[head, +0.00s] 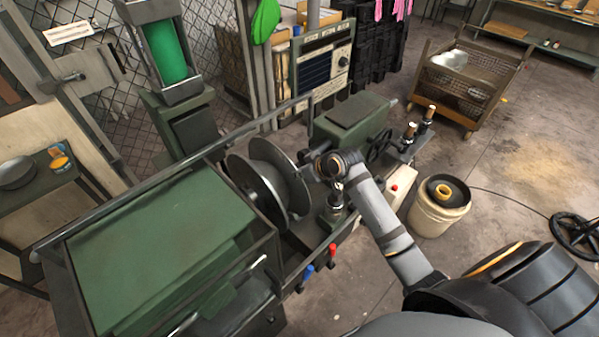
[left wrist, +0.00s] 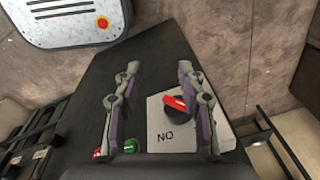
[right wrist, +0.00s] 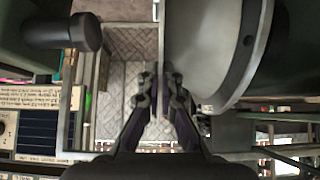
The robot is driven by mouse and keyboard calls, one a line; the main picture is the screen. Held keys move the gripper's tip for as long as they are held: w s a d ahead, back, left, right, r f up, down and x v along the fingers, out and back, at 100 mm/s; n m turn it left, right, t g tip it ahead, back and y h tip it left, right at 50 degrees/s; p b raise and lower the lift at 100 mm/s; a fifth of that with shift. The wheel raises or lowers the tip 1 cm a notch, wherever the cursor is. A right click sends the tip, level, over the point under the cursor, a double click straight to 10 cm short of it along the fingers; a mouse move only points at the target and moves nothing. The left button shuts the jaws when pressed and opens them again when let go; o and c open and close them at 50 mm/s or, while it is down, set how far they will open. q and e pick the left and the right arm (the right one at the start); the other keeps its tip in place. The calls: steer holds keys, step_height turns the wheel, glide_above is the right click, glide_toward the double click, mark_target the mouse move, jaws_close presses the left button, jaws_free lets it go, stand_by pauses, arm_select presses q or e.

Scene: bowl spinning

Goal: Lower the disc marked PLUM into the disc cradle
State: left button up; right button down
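A large grey disc (head: 279,177) stands upright on the green machine, beside a darker round plate (head: 247,193). No PLUM mark can be read. My right gripper (head: 309,172) is at the disc's right edge. In the right wrist view its fingers (right wrist: 162,82) are closed on a thin upright edge (right wrist: 161,35), seemingly this disc's rim. A broad pale round face (right wrist: 205,45) lies just right of that edge. My left gripper (left wrist: 156,78) is open and empty, and is outside the head view. I cannot make out the disc cradle.
The machine's rail (head: 190,160) runs behind the disc, and a green cover (head: 160,245) lies left of it. A pale bucket (head: 438,210) stands on the floor at right. A red switch (left wrist: 178,104) on a plate lettered "NO" shows between the left fingers.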

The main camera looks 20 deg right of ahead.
steer(key=shift+r, duration=0.1)
steer(key=c, duration=1.4)
jaws_free()
steer(key=shift+c, duration=0.2)
steer(key=v, duration=1.2)
steer(key=shift+s+a, duration=0.1)
